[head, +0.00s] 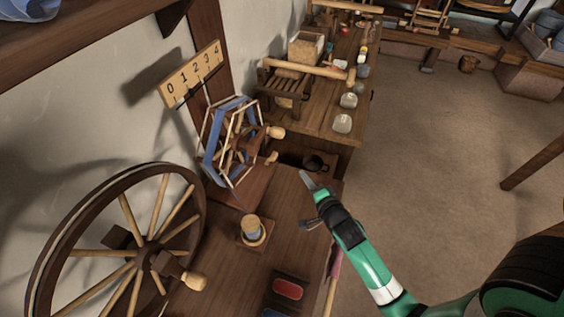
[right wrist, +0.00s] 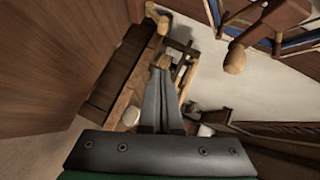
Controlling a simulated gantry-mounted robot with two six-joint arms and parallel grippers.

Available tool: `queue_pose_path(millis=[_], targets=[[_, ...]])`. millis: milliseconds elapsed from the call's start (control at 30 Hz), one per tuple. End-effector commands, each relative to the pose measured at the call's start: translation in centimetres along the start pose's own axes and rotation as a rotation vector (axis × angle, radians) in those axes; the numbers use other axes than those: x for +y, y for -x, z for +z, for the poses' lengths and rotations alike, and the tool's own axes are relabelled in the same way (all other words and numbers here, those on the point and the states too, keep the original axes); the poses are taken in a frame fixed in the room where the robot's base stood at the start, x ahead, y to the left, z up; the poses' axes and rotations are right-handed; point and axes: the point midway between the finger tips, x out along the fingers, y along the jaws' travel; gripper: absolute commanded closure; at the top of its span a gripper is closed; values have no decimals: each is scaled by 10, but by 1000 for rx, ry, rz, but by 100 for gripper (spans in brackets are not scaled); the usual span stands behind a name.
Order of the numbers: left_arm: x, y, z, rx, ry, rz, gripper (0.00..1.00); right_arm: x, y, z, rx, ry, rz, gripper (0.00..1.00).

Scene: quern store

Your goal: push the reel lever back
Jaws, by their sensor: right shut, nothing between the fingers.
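The reel (head: 230,140), a wooden frame wound with blue yarn, stands on the bench's far end. A pale rounded crank knob (head: 275,132) sticks out on its right; it also shows at the upper right in the right wrist view (right wrist: 235,58). Below it is a smaller pale wooden tip (head: 271,158), which looks like the lever. My right gripper (head: 305,176) is shut and empty, to the right of this tip with a visible gap in the head view. In the right wrist view its fingertips (right wrist: 160,75) line up with a small pale wooden end; I cannot tell whether they touch. My left gripper is not in view.
A spoked wheel (head: 150,255) stands at the lower left. A dark mug (head: 314,163) is just beyond my gripper. The floor at the right is open.

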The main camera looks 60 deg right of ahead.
Motion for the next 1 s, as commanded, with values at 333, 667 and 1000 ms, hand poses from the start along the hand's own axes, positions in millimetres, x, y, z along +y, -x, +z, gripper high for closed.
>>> queue_pose_path(millis=[333, 667, 1000], targets=[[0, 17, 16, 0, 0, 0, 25, 3, -54, 1, 1, -2, -3, 100], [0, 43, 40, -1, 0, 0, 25, 5, -115, 16, -3, 1, -3, 100], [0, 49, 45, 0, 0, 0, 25, 0, -128, 29, 0, 0, 0, 100]])
